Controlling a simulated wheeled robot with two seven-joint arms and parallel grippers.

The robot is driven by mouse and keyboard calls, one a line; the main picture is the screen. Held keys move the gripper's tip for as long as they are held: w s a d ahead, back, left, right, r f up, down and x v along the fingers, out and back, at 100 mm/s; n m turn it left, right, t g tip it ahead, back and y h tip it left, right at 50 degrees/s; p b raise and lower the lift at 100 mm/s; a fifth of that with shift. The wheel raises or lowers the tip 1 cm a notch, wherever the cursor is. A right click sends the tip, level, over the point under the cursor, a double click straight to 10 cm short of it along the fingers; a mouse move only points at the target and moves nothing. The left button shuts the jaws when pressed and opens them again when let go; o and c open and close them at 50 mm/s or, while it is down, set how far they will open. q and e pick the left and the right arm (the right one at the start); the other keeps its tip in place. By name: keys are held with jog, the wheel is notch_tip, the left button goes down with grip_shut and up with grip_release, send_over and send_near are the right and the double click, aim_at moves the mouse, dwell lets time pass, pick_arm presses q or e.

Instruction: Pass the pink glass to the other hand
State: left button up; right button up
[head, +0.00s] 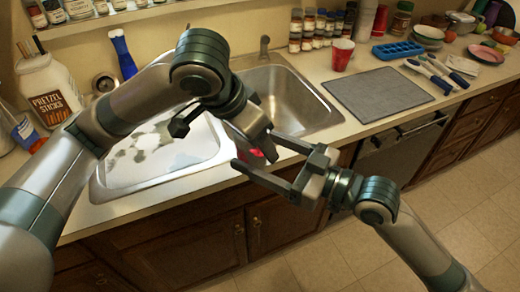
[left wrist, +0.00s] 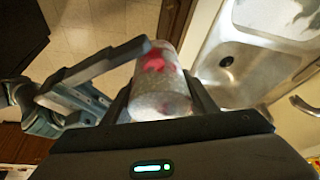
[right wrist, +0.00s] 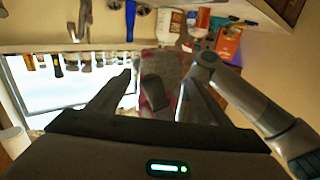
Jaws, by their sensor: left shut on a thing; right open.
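The pink glass is a clear tumbler with pink-red patches (left wrist: 160,88). My left gripper (left wrist: 160,98) is shut on it, with a finger on each side. In the head view only a small pink part of the glass (head: 257,153) shows below the left gripper (head: 250,128); the rest is hidden. My right gripper (head: 256,151) is open, its two fingers reaching toward the glass from the right. In the right wrist view the glass (right wrist: 160,66) appears between the open right fingers (right wrist: 152,92), behind a dark finger of the left gripper. Contact with the right fingers cannot be told.
The hands are above the front edge of the double sink (head: 295,95). A grey mat (head: 378,94), a red cup (head: 343,54) and a blue tray (head: 398,49) lie to the right. A pretzel jar (head: 48,92) and blue bottle (head: 123,54) stand left. Floor in front is clear.

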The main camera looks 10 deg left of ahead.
aim_at(236, 138)
jog(key=c, duration=1.3)
pick_arm(q)
jog(key=o, duration=1.4)
jog(key=shift+c, duration=0.2)
pick_arm(e)
jog(key=shift+c, duration=0.4)
pick_arm(q)
jog(key=shift+r, duration=0.1)
jog(key=v, duration=1.1)
jog(key=shift+s+a+r, duration=0.15)
jog(key=shift+a+r, duration=0.05)
jog(key=shift+r, duration=0.1)
